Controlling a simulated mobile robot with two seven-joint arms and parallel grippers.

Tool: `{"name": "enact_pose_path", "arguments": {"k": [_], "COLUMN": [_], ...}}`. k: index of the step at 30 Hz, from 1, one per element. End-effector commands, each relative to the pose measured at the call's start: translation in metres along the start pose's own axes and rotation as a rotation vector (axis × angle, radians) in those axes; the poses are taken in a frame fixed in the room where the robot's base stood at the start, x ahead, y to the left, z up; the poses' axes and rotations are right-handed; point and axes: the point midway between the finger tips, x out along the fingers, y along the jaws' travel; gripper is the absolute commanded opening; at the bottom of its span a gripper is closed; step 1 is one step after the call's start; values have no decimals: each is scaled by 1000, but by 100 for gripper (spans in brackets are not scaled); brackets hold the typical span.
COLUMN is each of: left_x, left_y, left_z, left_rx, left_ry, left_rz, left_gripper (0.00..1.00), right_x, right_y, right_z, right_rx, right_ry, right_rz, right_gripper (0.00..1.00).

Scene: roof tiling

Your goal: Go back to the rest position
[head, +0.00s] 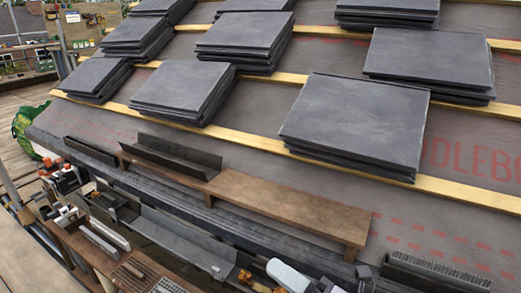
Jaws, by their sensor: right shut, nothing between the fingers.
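My right gripper (362,277) shows only in part at the bottom edge of the head view, right of the middle, beside a pale part of my arm. It is shut and holds nothing that I can see. It is low in front of the roof's lower edge, apart from the slate stacks. I cannot make out my left gripper.
Stacks of dark slates (355,118) rest on wooden battens (255,139) across the grey roof membrane (480,222). A brown plank shelf (290,207) carrying a dark metal angle (170,158) runs along the eave. Tools and trays crowd the lower left.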

Motion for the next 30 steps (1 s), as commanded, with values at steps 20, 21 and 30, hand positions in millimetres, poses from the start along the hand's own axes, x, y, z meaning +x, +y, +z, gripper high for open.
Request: {"name": "enact_pose_path", "arguments": {"k": [20,21,30], "left_x": [0,-2,-32], "left_y": [0,0,-11], "left_z": [0,-3,-38], "left_rx": [0,0,-13], "left_ry": [0,-1,-42], "left_rz": [0,-1,-32], "left_gripper": [43,43,43], "right_x": [-163,-172,-171], "right_y": [-93,-93,-49], "right_z": [-40,-47,-24], "right_rx": [1812,1893,1854], "right_ry": [-1026,-1077,-1112], "right_rz": [-219,-226,-238], "right_gripper": [0,0,0]}}
